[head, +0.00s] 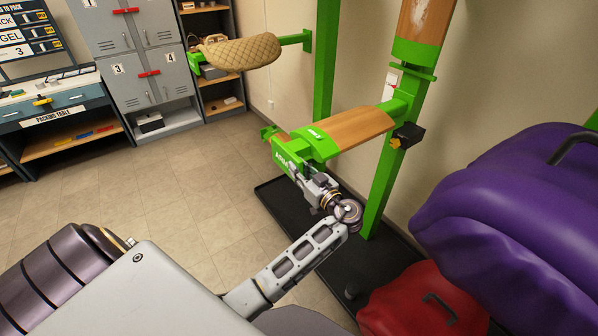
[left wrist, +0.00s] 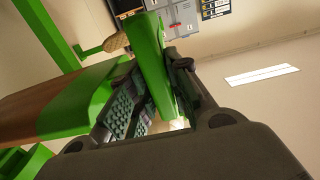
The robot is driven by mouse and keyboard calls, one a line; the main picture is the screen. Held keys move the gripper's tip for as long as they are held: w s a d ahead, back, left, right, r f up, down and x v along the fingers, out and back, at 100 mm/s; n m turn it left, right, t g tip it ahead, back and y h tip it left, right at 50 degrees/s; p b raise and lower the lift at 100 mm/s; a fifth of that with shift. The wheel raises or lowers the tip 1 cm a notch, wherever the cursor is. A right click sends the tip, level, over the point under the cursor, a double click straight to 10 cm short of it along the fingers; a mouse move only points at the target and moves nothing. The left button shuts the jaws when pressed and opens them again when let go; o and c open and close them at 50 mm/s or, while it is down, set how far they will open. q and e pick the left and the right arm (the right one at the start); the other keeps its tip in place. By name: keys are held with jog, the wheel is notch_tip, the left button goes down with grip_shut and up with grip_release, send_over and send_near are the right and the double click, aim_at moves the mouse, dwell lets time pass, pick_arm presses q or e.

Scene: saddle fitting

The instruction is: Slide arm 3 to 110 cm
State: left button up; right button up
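A green rack arm with a brown wooden top (head: 355,128) stands out from a green upright post (head: 385,175). Its green end face reads "ARM"; I cannot read the number. A black block (head: 408,136) sits at its post end. My left gripper (head: 300,172) is at the arm's front end. In the left wrist view its fingers (left wrist: 160,100) stand on either side of a green plate (left wrist: 148,55). The ribbed pad of one finger shows, seemingly clear of the plate; the other finger is close beside it. My right gripper is out of view.
Another wood-topped arm (head: 425,20) is higher on the post. A tan quilted saddle (head: 240,52) hangs on a farther arm. A purple bulky item (head: 510,210) and a red bag (head: 425,300) crowd the right. A black base tray (head: 275,195) lies below; floor to the left is clear.

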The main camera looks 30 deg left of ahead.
pick_arm(q)
jog(key=o, duration=0.3)
jog(key=shift+o, duration=0.2)
jog(key=v, duration=1.2)
jog(key=shift+f, duration=0.1)
dwell(0.4)
